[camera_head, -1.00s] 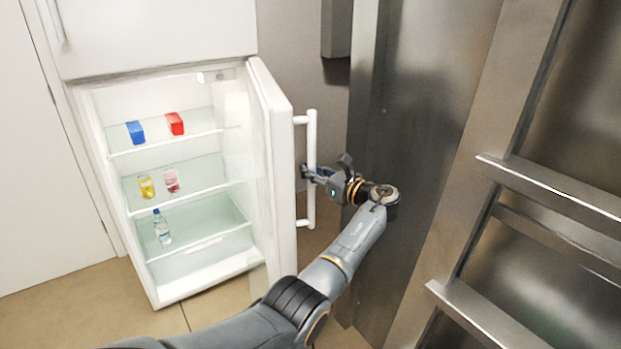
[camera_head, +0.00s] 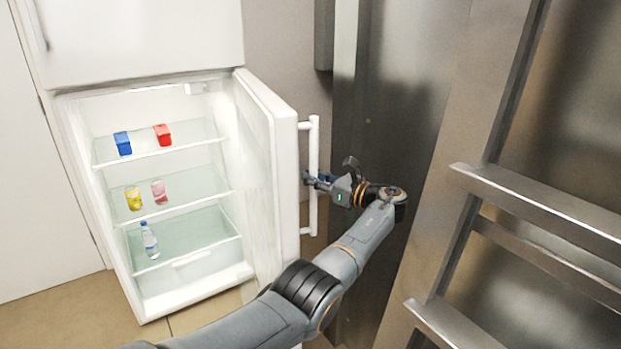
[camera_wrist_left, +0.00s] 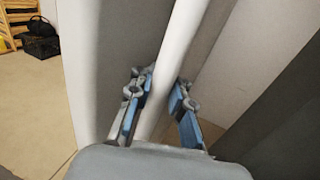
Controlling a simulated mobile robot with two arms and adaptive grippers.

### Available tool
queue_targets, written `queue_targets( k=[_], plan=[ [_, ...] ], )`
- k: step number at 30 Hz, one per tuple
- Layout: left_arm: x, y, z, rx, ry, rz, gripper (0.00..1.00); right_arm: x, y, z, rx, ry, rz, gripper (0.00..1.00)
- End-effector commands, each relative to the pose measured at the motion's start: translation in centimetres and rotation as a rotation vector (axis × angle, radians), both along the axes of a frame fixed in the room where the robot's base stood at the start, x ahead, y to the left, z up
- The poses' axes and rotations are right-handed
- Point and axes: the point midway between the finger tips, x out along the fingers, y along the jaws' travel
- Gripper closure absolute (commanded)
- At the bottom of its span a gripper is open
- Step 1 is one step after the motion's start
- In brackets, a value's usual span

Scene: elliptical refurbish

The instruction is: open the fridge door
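The white fridge door (camera_head: 286,190) stands open, swung out to the right of the lit fridge compartment. Its white vertical bar handle (camera_head: 314,145) is on the door's outer right side. My left gripper (camera_head: 313,181) is at the lower middle of this handle. In the left wrist view the handle (camera_wrist_left: 181,42) passes between the two blue-padded fingers (camera_wrist_left: 160,98), which lie close on either side of it and appear shut on it. My right gripper is in no view.
A tall metal panel (camera_head: 385,110) and a metal rack (camera_head: 545,205) stand to the right of my left arm.

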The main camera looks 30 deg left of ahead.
Motion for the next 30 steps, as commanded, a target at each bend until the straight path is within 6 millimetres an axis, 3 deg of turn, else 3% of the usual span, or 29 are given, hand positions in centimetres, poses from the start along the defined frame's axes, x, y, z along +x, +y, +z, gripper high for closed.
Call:
queue_targets(
  k=[1,4,14,30],
  plan=[
    [-0.1,-0.6,-0.8,-0.010,0.011,-0.002,0.76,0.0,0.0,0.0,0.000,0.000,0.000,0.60],
    [0.0,-0.5,-0.6,-0.008,0.007,-0.002,0.58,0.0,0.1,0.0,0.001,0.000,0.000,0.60],
    [0.0,-0.3,0.0,-0.004,0.001,-0.003,0.58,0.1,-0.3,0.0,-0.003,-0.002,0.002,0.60],
    [0.1,-0.6,8.7,-0.004,0.000,-0.005,0.58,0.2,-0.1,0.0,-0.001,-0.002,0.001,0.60]
  ],
)
